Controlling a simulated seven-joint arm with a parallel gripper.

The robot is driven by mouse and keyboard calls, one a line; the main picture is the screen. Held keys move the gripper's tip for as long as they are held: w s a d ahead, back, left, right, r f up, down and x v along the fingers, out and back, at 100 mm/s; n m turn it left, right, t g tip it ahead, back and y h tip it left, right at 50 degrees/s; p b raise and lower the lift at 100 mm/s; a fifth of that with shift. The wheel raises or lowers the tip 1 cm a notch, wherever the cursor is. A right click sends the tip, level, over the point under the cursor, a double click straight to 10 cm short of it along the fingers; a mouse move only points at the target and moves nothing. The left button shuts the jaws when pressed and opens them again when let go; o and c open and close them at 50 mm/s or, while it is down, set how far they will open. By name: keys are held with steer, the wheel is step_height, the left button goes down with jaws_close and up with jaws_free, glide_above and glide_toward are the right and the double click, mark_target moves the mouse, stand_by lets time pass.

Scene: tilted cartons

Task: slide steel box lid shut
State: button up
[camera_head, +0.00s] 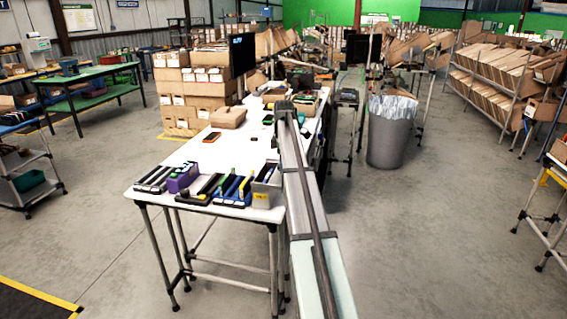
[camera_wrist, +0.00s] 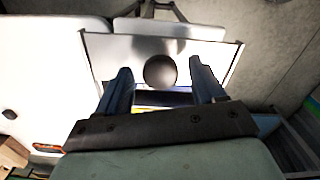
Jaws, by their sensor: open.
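The steel box (camera_head: 266,188) stands at the front right corner of the white table, close beside my arm. In the wrist view its pale lid (camera_wrist: 110,55) lies across the far part of the box. A round dark grey knob (camera_wrist: 160,72) sits on the lid. A dark gap on the near side of the lid shows blue and yellow contents (camera_wrist: 150,109). My gripper (camera_wrist: 160,65) is open, with one finger on each side of the knob; contact cannot be told. My gripper is not clearly visible in the head view.
Several trays and boxes line the table's front edge, including a purple box (camera_head: 183,177) and a blue tray (camera_head: 235,190). A brown carton (camera_head: 228,117) and an orange-edged device (camera_head: 211,137) lie farther back. The middle of the white table (camera_head: 235,150) is clear.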

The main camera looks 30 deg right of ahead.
steer(key=shift+c, duration=0.5)
jaws_close()
